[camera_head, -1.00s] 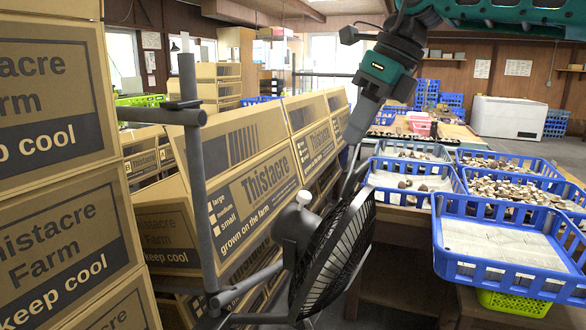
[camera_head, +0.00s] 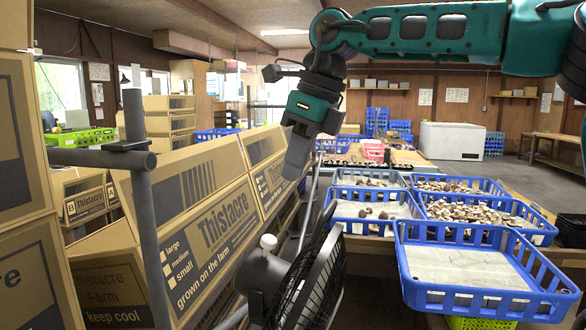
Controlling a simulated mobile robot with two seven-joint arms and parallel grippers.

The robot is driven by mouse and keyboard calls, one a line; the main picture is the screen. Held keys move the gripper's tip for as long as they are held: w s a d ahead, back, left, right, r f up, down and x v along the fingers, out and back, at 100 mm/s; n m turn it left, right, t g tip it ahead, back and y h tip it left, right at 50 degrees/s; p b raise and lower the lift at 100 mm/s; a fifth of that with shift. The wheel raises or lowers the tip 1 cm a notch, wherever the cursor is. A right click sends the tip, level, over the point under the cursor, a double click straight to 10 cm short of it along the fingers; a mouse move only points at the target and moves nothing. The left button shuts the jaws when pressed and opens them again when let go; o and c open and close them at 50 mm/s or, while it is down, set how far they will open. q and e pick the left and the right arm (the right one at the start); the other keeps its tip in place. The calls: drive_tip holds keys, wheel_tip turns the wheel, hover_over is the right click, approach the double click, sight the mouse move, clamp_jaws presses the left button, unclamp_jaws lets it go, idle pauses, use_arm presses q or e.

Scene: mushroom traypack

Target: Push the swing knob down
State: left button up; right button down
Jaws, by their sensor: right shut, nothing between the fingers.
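The swing knob is the small pale cap (camera_head: 268,242) on top of the dark motor housing (camera_head: 262,275) of a black fan (camera_head: 312,285), low in the middle of the view. The fan is tilted and its lower part is cut off by the bottom edge. My right gripper (camera_head: 293,170) comes down from the upper right on a teal and grey arm. It is shut and empty, and in the picture it is above the knob and apart from it. My left gripper is not in view.
Cardboard boxes (camera_head: 225,225) are stacked behind and left of the fan. A grey upright pole (camera_head: 145,215) stands left of it. Blue crates (camera_head: 480,305) with mushrooms or paper liners sit on a table at right. Open floor lies further back right.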

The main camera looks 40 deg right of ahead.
sight(270, 237)
drive_tip(key=x, duration=1.1)
drive_tip(key=shift+f, duration=0.15)
